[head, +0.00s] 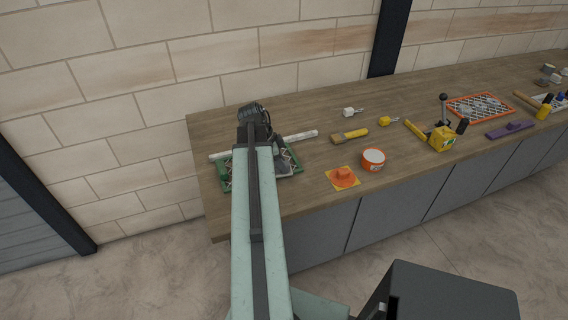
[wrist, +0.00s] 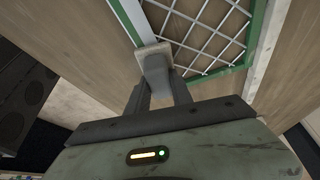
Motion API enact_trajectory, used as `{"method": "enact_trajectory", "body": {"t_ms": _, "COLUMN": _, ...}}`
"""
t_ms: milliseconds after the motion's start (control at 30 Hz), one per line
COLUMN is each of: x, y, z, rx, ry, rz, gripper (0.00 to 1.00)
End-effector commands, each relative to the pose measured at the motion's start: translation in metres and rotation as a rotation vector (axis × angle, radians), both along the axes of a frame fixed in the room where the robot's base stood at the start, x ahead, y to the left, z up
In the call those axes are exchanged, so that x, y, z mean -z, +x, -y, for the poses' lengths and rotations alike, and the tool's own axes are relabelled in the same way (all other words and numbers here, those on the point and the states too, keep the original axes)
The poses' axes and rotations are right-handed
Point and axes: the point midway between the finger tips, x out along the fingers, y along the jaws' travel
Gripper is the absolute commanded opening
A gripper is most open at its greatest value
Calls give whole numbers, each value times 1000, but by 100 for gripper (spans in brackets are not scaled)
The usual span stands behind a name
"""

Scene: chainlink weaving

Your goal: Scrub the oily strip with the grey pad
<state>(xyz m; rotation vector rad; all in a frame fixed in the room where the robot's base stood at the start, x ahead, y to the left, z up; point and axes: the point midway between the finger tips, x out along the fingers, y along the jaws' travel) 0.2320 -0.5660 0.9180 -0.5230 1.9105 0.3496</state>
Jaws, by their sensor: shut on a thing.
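My gripper (wrist: 157,88) is shut on the grey pad (wrist: 154,55), a grey grip with a paler square face at its far end. In the wrist view the pad overlaps the near corner of a green frame (wrist: 128,18) with a pale chainlink mesh. I cannot tell whether it touches the frame. In the head view the green frame (head: 225,180) lies at the left end of the bench, partly hidden by my arm. I cannot pick out the oily strip in either view.
A long white bar (head: 303,135) lies along the frame's back edge. To the right are an orange item on a yellow square (head: 342,178), a white and orange tub (head: 373,160) and a yellow-handled brush (head: 350,136). An orange mesh frame (head: 480,107) lies farther right on the wooden bench.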

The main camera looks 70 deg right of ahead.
Motion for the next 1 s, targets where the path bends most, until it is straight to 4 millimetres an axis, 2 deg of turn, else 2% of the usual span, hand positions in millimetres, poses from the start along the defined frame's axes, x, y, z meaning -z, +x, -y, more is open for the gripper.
{"method": "enact_trajectory", "body": {"t_ms": 233, "x": 2, "y": 11, "z": -10, "rx": -2, "ry": 0, "rz": 0, "gripper": 0}}
{"method": "enact_trajectory", "body": {"t_ms": 567, "x": 2, "y": 13, "z": -11, "rx": -1, "ry": 0, "rz": 0, "gripper": 0}}
{"method": "enact_trajectory", "body": {"t_ms": 1000, "x": 2, "y": 0, "z": 1, "rx": -1, "ry": 0, "rz": 0, "gripper": 0}}
